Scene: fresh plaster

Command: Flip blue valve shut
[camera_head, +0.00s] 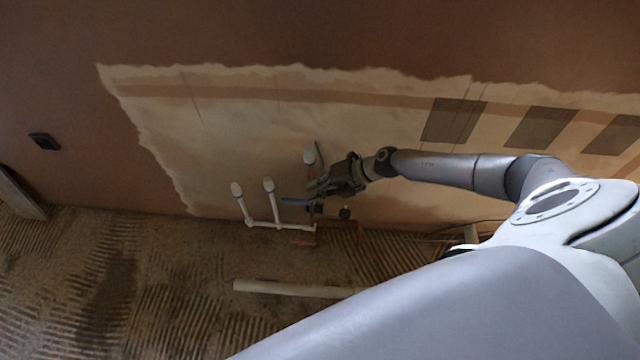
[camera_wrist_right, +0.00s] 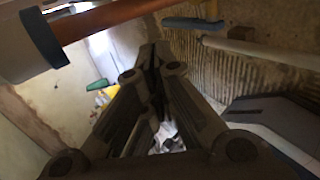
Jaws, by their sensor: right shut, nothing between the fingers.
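The blue valve handle (camera_head: 293,201) is a small lever low on the wall pipework. In the head view it points left, roughly level, just below and left of my right gripper (camera_head: 314,190). In the right wrist view the blue handle (camera_wrist_right: 192,22) lies beyond the fingertips and to their right. The fingers (camera_wrist_right: 155,50) are closed together with nothing between them. A gap seems to separate them from the handle, but contact is hard to judge. The valve body is partly hidden behind the gripper. My left gripper is out of view.
White capped pipes (camera_head: 268,186) stand left of the gripper, joined by a white pipe (camera_head: 262,224) below. A copper pipe (camera_wrist_right: 115,17) with a white and blue end crosses close to the wrist. A loose white pipe (camera_head: 290,288) lies on the ridged floor (camera_head: 100,290).

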